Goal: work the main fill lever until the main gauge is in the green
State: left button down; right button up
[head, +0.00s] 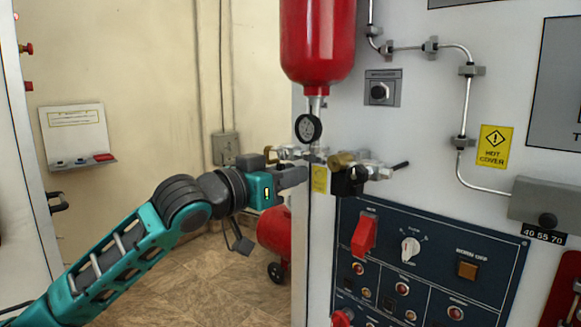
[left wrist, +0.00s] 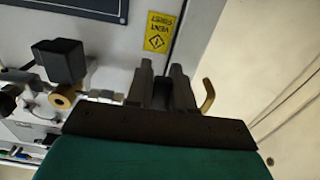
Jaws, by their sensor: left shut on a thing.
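A small round black-rimmed gauge (head: 308,127) sits below the red cylinder (head: 317,40); its needle and any green band are too small to read. My left gripper (head: 300,174) reaches the valve fittings just below the gauge. In the left wrist view its two dark fingers (left wrist: 164,85) are close together on a dark piece, apparently the main fill lever, which they mostly hide. A bent brass piece (left wrist: 208,95) stands just right of the fingers. A black-tipped lever (head: 400,166) sticks out at the right of the fittings. My right gripper is not in view.
A dark blue control panel (head: 445,247) with a red switch (head: 364,235) and a knob lies below the fittings. A black block (head: 348,181) and brass fitting (head: 341,160) stand close to the gripper's right. Open floor (head: 215,275) shows at the left.

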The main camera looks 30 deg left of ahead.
pick_arm(q)
jog(key=shift+a+m, duration=0.1)
jog(key=shift+m, duration=0.2)
jog(key=c, duration=1.1)
grip_release()
jog(key=b+v, duration=0.4)
jog(key=v, duration=0.8)
jog(key=shift+s+a, duration=0.15)
jog(key=shift+s, duration=0.2)
